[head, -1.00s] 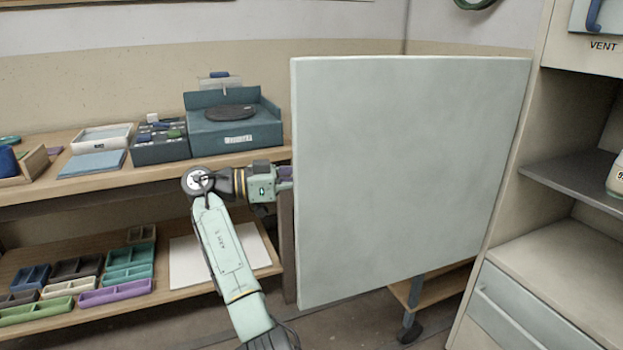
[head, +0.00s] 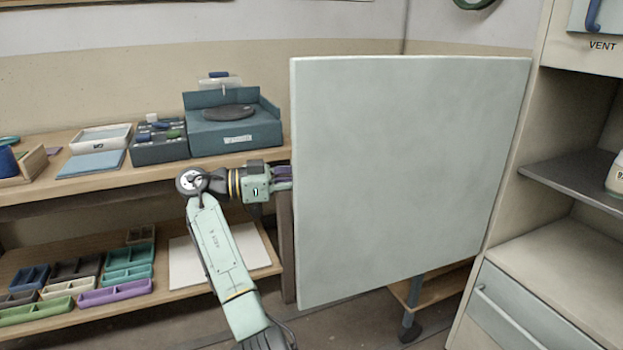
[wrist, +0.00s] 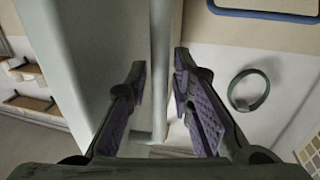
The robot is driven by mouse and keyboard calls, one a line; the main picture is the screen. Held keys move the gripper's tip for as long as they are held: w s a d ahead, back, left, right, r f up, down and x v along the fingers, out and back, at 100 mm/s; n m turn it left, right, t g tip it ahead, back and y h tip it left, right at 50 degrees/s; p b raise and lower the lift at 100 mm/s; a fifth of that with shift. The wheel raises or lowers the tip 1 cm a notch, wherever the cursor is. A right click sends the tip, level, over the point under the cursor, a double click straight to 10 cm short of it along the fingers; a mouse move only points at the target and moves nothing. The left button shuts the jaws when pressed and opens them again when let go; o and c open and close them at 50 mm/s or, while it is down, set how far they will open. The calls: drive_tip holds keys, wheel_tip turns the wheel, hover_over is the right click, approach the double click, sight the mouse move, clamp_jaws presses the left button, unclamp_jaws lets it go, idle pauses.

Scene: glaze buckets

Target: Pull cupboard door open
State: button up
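The pale grey-green cupboard door (head: 410,180) stands swung wide open from the cupboard on the right. My gripper (head: 284,178) is at the door's free left edge, its fingertips partly hidden behind the door in the head view. In the wrist view my gripper (wrist: 159,68) shows its two purple-padded fingers apart, with the door (wrist: 95,60) on the left. A narrow vertical grey strip runs between the fingers; I cannot tell whether it is the door's edge or a handle. No grip on it shows.
The open cupboard (head: 545,200) has a dark shelf (head: 580,180) with a white jar (head: 616,178) and a drawer (head: 510,310) below. A wooden shelf unit (head: 60,190) with boxes and coloured trays stands behind my arm on the left.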

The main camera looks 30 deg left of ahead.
drive_tip(key=v, duration=1.1)
drive_tip(key=shift+r, duration=0.1)
